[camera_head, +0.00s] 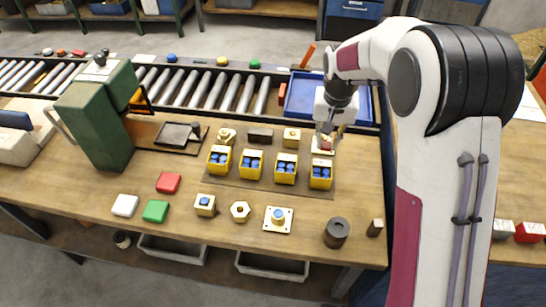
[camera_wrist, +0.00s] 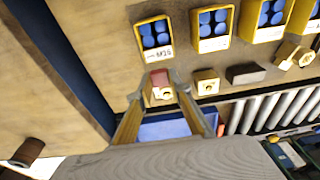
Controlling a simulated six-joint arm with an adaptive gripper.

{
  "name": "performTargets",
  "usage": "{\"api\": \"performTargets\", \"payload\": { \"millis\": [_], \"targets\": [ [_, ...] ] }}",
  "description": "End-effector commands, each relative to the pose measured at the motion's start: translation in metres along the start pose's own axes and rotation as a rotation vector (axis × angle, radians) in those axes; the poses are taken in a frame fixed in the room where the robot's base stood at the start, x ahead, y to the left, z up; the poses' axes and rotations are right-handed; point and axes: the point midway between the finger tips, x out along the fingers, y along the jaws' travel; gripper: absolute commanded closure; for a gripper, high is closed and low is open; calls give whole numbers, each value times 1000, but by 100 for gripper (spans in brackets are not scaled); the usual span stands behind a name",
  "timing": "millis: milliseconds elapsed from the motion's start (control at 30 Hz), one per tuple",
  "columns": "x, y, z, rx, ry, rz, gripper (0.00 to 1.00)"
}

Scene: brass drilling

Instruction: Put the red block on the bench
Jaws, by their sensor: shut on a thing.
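My gripper (camera_head: 324,134) is at the back right of the wooden bench (camera_head: 345,200), behind the rightmost yellow bin. Its fingers are shut on a small dull red block (camera_head: 326,144). The red block (camera_wrist: 159,77) also shows between the fingertips (camera_wrist: 160,88) in the wrist view. A brass-coloured piece with a hole (camera_wrist: 163,93) shows beside or under it; I cannot tell whether they touch. Another flat red block (camera_head: 168,182) lies on the bench at the left, near a white block (camera_head: 125,205) and a green block (camera_head: 156,211).
Several yellow bins (camera_head: 251,164) with blue pieces stand on a dark mat. Brass parts lie behind and in front. A green machine (camera_head: 95,120) stands left; a roller conveyor (camera_head: 210,90) and blue tray (camera_head: 303,95) are behind. The right front bench has bare room.

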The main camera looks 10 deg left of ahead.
Motion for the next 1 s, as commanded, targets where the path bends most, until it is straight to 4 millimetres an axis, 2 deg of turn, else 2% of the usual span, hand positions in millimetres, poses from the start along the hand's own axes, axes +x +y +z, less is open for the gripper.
{"api": "performTargets", "payload": {
  "millis": [100, 300, 767, 1000],
  "targets": [
    [-4, -15, -10, -1, 2, -1, 100],
    [-7, -28, -17, 2, 2, 0, 100],
    [-7, -31, -18, 2, 1, 0, 100],
    [14, -30, -14, 2, -3, 1, 100]
  ]
}}
